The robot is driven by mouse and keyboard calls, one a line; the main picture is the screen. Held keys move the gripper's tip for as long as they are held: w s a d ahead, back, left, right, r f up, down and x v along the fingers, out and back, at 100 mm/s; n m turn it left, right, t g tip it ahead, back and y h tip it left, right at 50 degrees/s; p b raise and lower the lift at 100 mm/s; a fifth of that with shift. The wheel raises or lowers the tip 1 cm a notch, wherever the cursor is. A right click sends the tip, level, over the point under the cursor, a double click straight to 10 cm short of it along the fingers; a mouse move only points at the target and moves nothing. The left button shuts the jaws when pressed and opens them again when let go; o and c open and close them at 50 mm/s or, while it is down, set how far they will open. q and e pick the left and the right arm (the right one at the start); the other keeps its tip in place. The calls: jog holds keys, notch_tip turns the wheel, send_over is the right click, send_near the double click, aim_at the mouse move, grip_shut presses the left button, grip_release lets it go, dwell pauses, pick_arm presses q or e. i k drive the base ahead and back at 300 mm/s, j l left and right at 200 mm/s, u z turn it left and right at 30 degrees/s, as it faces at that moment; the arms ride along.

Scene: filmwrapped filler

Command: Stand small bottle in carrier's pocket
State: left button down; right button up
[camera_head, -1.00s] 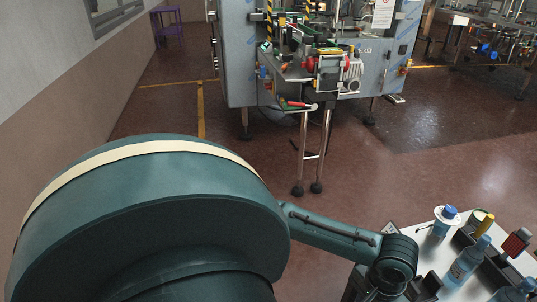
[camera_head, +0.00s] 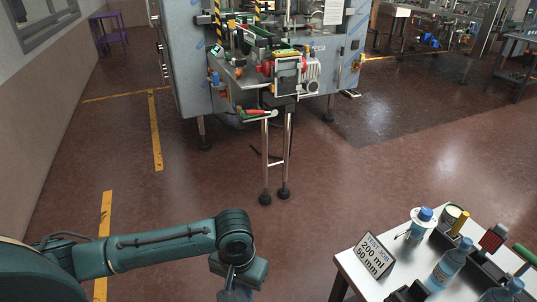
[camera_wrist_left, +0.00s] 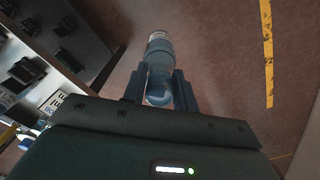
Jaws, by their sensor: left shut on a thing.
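My left gripper (camera_head: 238,292) hangs at the bottom of the head view, left of the white table and clear of it; its fingertips are cut off there. In the left wrist view the left gripper (camera_wrist_left: 158,92) is shut on a small bottle (camera_wrist_left: 158,62), a clear bluish one with a pale band at its far end. The bottle is over the floor. A dark holder, seemingly the carrier (camera_head: 484,262), stands on the table at the lower right with tools upright in it. Its pockets are hard to make out. My right gripper is not in view.
The white table (camera_head: 350,268) carries a "200 ml 50 mm" sign (camera_head: 375,256), a blue-capped container (camera_head: 421,222), a clear blue-capped bottle (camera_head: 446,268) and another bottle (camera_head: 508,291) at the edge. A machine (camera_head: 275,65) stands behind. The floor between is free.

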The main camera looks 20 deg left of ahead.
aim_at(273, 48)
jog(key=i+j, duration=1.55)
